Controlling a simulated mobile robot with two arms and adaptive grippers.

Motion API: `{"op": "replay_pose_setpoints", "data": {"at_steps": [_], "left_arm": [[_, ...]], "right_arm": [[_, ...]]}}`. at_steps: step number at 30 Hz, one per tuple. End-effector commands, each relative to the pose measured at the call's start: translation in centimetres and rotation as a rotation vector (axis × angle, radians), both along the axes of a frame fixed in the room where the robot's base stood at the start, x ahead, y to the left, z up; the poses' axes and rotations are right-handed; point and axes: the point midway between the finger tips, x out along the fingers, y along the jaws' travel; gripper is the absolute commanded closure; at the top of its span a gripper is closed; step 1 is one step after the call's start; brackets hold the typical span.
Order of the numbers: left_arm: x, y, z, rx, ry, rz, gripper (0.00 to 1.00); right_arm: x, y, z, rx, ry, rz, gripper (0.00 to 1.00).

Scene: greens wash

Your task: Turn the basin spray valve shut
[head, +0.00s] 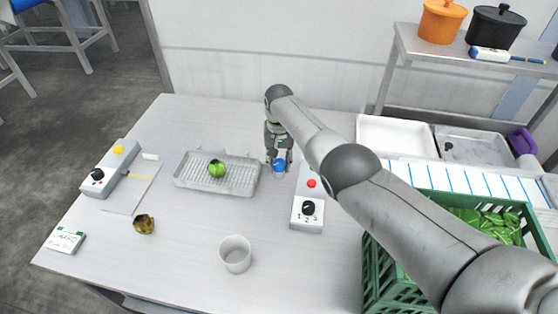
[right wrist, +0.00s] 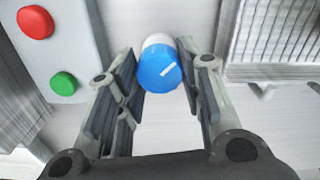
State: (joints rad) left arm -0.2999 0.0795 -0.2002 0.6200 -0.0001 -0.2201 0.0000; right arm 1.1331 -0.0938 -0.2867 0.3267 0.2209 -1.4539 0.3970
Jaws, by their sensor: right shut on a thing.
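The spray valve is a blue round knob (head: 279,166) with a white base, standing on the table between a grey drain tray and a control box. In the right wrist view the blue knob (right wrist: 158,70) shows a short white mark on its face, slanting up to the right. My left gripper is not in view.
The control box (head: 307,214) with a red button and black dial stands close right of the knob. The ribbed tray (head: 240,182) holding a green vegetable (head: 217,168) is close left. A grey cup (head: 235,254) stands in front. A green crate (head: 376,270) of greens is at right.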

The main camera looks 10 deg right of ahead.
Motion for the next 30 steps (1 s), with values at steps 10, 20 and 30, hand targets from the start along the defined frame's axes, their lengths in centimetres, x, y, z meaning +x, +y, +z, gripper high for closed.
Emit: {"op": "replay_pose_setpoints", "data": {"at_steps": [10,20,30], "left_arm": [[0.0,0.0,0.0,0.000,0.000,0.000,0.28],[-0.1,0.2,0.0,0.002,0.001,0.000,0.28],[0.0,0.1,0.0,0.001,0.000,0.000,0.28]], "right_arm": [[0.1,0.0,0.1,0.001,-0.001,0.000,0.44],[0.1,0.0,0.5,0.002,-0.002,0.000,0.44],[0.1,0.0,4.7,0.002,-0.006,0.000,0.44]]}}
